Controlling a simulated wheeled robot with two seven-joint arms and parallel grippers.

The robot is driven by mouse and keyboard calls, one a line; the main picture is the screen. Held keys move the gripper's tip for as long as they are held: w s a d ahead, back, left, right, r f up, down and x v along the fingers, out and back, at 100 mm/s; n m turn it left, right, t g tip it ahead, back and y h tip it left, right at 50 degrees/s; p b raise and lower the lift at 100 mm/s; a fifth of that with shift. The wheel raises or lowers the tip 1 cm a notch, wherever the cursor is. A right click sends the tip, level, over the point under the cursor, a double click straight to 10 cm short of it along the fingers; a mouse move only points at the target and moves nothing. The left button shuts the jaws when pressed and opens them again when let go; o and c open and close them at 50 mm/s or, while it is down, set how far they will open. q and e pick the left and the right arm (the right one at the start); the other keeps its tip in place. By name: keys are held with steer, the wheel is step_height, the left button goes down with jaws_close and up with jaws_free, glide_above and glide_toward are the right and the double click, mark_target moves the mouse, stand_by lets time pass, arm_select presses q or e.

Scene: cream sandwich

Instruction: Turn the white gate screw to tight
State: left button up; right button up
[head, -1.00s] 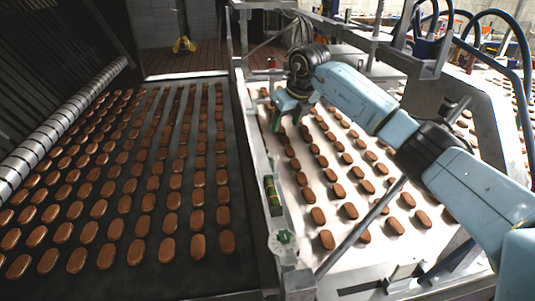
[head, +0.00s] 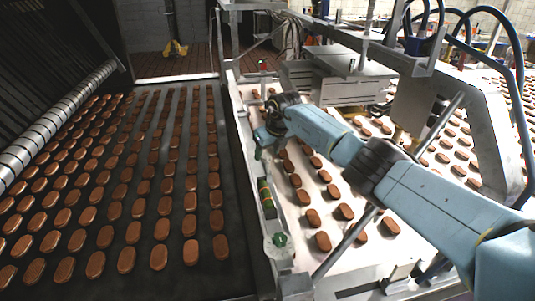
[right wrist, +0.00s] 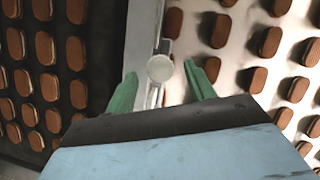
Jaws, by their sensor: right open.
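The white gate screw (right wrist: 159,68) shows in the right wrist view as a round pale head on the metal rail between the two belts. In that view it appears between the two green fingertips of my right gripper, with a gap on each side. In the head view my right gripper (head: 268,150) is open and points down over the rail; I cannot make out the screw there. A pale knob with a green middle (head: 277,243) sits at the rail's near end. My left gripper is not in view.
A dark belt (head: 236,258) with rows of brown biscuits lies left of the rail. A white belt (head: 300,222) with biscuits lies to the right. Metal frames and blue hoses stand at the right.

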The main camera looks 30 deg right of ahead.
steer(key=shift+w+f, duration=0.2)
steer(key=shift+f, duration=0.3)
steer(key=c, duration=1)
